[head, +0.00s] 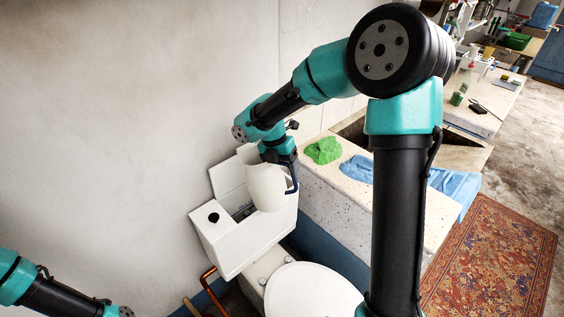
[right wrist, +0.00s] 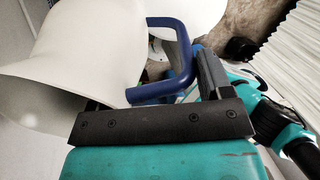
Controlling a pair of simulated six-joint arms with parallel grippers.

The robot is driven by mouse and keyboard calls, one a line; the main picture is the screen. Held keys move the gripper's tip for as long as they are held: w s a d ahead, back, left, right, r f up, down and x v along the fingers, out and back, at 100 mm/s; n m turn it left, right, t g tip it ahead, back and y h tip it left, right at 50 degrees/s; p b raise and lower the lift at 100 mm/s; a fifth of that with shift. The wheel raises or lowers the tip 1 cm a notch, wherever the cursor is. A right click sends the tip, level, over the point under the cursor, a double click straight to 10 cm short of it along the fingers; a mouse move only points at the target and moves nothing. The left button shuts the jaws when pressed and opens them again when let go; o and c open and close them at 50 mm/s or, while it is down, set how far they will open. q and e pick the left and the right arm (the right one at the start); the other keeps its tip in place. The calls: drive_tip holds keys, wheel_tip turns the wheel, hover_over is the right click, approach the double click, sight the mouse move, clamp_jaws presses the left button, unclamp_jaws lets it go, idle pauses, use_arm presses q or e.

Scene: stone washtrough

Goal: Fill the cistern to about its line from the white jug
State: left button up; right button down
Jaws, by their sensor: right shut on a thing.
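The white jug (head: 266,188) with a blue handle (head: 292,182) is over the open cistern (head: 232,248) and covers part of its opening. My right gripper (head: 280,152) is shut on the jug, at the handle side. In the right wrist view the jug (right wrist: 75,50) fills the upper left, with its blue handle (right wrist: 170,88) by the dark jaws. No pouring stream can be made out. The water level and the line inside the cistern cannot be made out. My left gripper is out of view; only part of that arm shows at the lower left.
A white toilet lid (head: 312,292) is in front of the cistern. To the right is a speckled stone trough (head: 335,205) with a green cloth (head: 323,151) and a blue cloth (head: 357,169). A copper-coloured pipe (head: 209,283) stands low left. A plain wall is behind.

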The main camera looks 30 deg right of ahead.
drive_tip(key=shift+f+t+y, duration=0.8)
drive_tip(key=shift+f+t, duration=0.2)
drive_tip(key=shift+t, duration=0.1)
